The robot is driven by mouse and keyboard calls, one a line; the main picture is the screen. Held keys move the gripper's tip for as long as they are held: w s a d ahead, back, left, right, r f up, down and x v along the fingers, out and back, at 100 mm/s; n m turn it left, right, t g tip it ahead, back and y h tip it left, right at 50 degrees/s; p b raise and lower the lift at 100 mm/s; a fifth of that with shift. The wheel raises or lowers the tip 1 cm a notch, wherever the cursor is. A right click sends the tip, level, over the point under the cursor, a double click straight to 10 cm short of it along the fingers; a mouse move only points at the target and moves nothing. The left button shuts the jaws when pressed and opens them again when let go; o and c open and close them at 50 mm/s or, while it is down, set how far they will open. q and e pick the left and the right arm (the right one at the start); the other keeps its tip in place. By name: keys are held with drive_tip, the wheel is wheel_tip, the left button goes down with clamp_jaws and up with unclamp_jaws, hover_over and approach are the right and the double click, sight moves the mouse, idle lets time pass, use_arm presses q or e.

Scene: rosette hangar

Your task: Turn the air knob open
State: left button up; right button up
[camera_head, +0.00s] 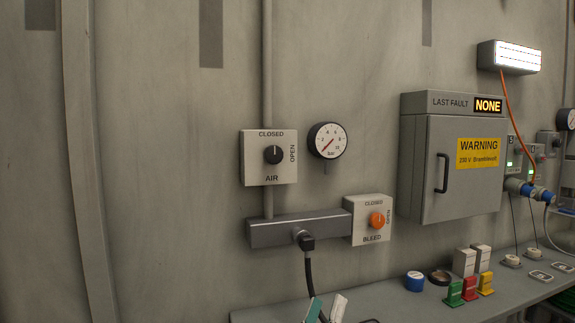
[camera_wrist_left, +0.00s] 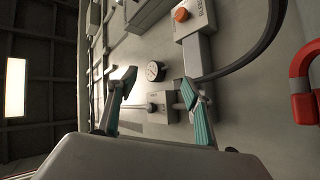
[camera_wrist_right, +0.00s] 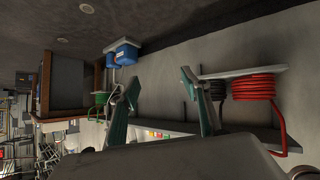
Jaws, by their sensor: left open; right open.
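The black air knob (camera_head: 272,154) sits on the pale AIR plate (camera_head: 259,175) on the wall in the head view. Its light mark looks upright, towards CLOSED; OPEN is lettered at the right. The gauge (camera_head: 327,140) right of it has its red needle towards the low end. My left gripper (camera_head: 326,308) is open and empty at the bottom edge, below the plate and apart from it. In the left wrist view, the gauge (camera_wrist_left: 155,71) shows between the open fingers. My right gripper (camera_wrist_right: 161,98) is open and empty in the right wrist view, away from the knob.
An orange bleed knob (camera_head: 377,220) sits below right, beside the grey manifold (camera_head: 290,232) with a black hose. A grey cabinet (camera_head: 424,205) protrudes at the right. The shelf (camera_head: 400,305) holds several small items. Wall left of the air plate is mostly clear.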

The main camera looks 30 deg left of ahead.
sight(275, 157)
use_arm(q)
drive_tip(key=a+r+n+g+y+b, duration=0.1)
drive_tip(key=a+r+n+g+y, duration=0.55)
drive_tip(key=n, duration=0.55)
drive_tip(key=s+a+r+n+g+y+b, duration=0.1)
drive_tip(key=a+r+n+g+y, duration=0.35)
drive_tip(key=r+n+y, duration=0.55)
drive_tip(key=a+r+n+g+y+b, duration=0.1)
drive_tip(key=a+r+n+g+y, duration=0.45)
drive_tip(key=n, duration=0.75)
drive_tip(key=w+d+r+n+t+h+b, duration=0.25)
drive_tip(key=w+d+r+n+h, duration=0.2)
drive_tip(key=r+h, duration=0.45)
drive_tip(key=shift+m+t+h, duration=0.3)
drive_tip(key=shift+m+h, duration=0.05)
drive_tip(key=shift+h, duration=0.05)
drive_tip(key=x, duration=0.4)
drive_tip(key=f+x, duration=0.1)
drive_tip(key=x, duration=0.2)
drive_tip(key=shift+d+f, duration=0.1)
drive_tip(key=shift+d, duration=0.05)
drive_tip(key=shift+w+a, duration=0.3)
drive_tip(key=c, duration=1.1)
use_arm(e)
drive_tip(key=f, duration=0.2)
drive_tip(key=d+f, duration=0.1)
drive_tip(key=shift+s+d+f, duration=0.1)
drive_tip(key=shift+s+f, duration=0.25)
